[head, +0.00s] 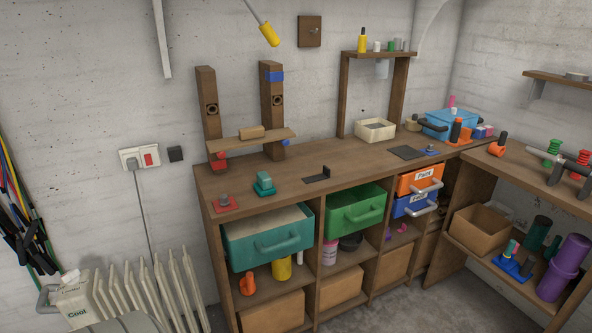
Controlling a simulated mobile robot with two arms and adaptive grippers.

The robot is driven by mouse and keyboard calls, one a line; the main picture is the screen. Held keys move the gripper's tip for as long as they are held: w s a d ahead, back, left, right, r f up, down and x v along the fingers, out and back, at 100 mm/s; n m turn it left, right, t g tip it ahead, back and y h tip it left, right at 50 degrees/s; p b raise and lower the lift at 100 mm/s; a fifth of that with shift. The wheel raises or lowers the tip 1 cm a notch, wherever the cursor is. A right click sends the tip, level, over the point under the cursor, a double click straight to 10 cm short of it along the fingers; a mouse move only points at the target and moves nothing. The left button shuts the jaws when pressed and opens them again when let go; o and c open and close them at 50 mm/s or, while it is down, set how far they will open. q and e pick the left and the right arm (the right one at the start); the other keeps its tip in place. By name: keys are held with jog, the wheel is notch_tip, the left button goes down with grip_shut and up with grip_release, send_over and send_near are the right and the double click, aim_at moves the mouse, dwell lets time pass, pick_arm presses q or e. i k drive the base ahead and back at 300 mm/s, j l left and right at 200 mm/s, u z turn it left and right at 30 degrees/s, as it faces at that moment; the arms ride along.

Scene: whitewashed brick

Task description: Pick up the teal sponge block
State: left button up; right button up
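A small teal block-like object (264,180) sits on the left part of the wooden workbench top (320,165), near its front edge. Its upper part is paler and it rests on a darker teal base. It is the only small teal thing on this bench top, but I cannot tell from here whether it is a sponge. Nothing touches it from above. Neither of my grippers is in view.
A red plate with a grey knob (225,202) lies left of the teal object, and a black bracket (317,175) lies right. Wooden posts (272,110) with a shelf stand behind. A teal drawer (268,240) and green drawer (357,209) sit below. A radiator (150,295) stands lower left.

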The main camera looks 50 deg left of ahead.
aim_at(264, 187)
jog(key=i+j+u, duration=0.1)
jog(key=i+u, duration=0.2)
jog(key=i, duration=0.65)
jog(key=i+l+u, duration=0.15)
jog(key=i+u, duration=0.15)
jog(key=i, duration=0.65)
jog(key=i+u, duration=0.25)
jog(key=u, duration=0.15)
jog(key=i+l+u, duration=0.15)
jog(key=u, duration=0.3)
jog(key=i+l+u, duration=0.25)
jog(key=u, duration=0.15)
jog(key=i+u, duration=0.1)
jog(key=u, duration=1.75)
